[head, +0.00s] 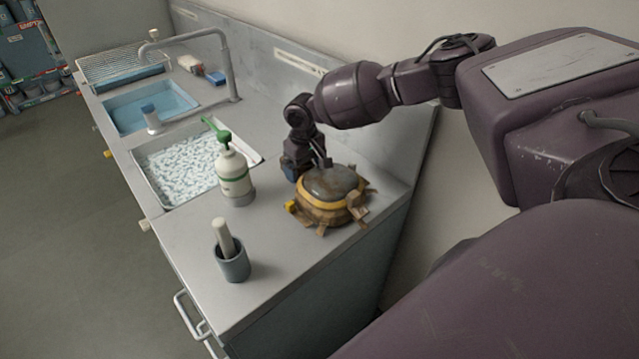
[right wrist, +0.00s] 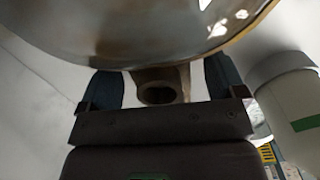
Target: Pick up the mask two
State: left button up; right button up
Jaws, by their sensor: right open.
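The mask (head: 322,208) lies on the counter near its right end. It has a grey, glossy domed face, a yellow rim and brown fittings around its edge. My right gripper (head: 303,168) is at the mask's far left side, low over the counter. In the right wrist view the mask's dome (right wrist: 150,35) fills the top. My right gripper (right wrist: 162,86) shows two dark fingers apart, with a brown tubular fitting of the mask (right wrist: 158,92) between them. Whether the fingers touch it I cannot tell. My left gripper is not in view.
A white pump bottle with a green top (head: 233,172) stands left of the mask; it also shows in the right wrist view (right wrist: 290,105). A grey cup with a white rod (head: 232,262) stands nearer the front. Two sinks, a tap (head: 228,70) and the back wall lie beyond.

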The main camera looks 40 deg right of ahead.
jog(key=shift+c, duration=0.4)
jog(key=c, duration=1.2)
notch_tip(320, 180, up, 20)
jog(key=shift+r, duration=0.1)
